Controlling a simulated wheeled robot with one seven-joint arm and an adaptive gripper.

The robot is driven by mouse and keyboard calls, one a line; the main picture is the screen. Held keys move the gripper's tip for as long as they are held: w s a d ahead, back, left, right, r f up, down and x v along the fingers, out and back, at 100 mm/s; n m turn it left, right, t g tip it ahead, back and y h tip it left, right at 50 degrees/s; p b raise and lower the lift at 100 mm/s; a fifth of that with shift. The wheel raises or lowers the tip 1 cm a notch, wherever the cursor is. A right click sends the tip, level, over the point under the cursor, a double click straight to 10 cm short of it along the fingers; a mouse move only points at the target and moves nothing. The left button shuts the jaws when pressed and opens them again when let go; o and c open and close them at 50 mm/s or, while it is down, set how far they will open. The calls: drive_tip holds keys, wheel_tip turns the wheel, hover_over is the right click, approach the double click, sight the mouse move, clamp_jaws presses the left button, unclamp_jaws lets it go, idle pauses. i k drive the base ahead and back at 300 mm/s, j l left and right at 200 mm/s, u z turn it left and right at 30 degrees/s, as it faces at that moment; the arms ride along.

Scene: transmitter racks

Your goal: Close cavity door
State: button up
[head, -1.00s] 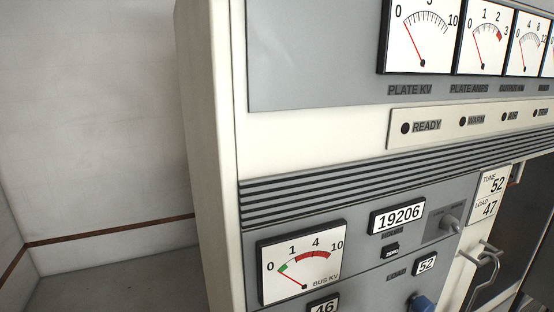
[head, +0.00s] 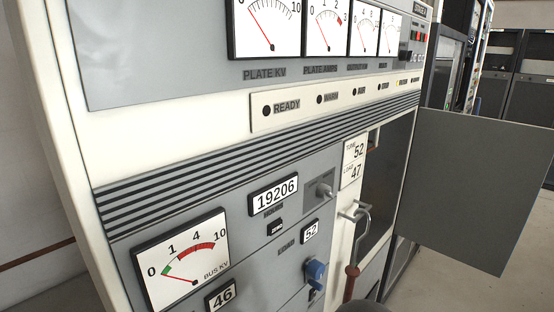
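The cavity door (head: 475,190) is a flat grey panel at the right of the head view. It stands open, swung out from the right side of the transmitter cabinet. The dark cavity opening (head: 383,185) shows to its left, partly seen at a steep angle. My gripper is not in view. A dark rounded shape at the bottom edge may be part of my arm, but I cannot tell.
The cabinet front (head: 225,215) fills the left and middle, with meters and a blue knob (head: 316,271). A metal hook (head: 357,213) with a red-brown rod (head: 352,280) sits left of the opening. More racks (head: 518,90) stand behind; floor (head: 535,260) shows at right.

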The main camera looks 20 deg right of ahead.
sight(473, 184)
drive_tip(key=u, duration=1)
drive_tip(key=l+u, duration=0.1)
drive_tip(key=u, duration=0.75)
drive_tip(key=k+l+u, duration=0.1)
drive_tip(key=u, duration=0.35)
drive_tip(key=k+u, duration=0.1)
drive_tip(key=u, duration=0.75)
drive_tip(key=k+u, duration=0.1)
drive_tip(key=k, duration=2.05)
drive_tip(key=k+z, duration=0.1)
drive_tip(key=k, duration=0.95)
drive_tip(key=k+l, duration=0.2)
drive_tip(key=k, duration=0.8)
drive_tip(key=l+z, duration=0.1)
drive_tip(key=z, duration=0.35)
drive_tip(key=i+z, duration=0.1)
drive_tip(key=z, duration=0.4)
drive_tip(key=i+l+z, duration=0.1)
drive_tip(key=z, duration=0.35)
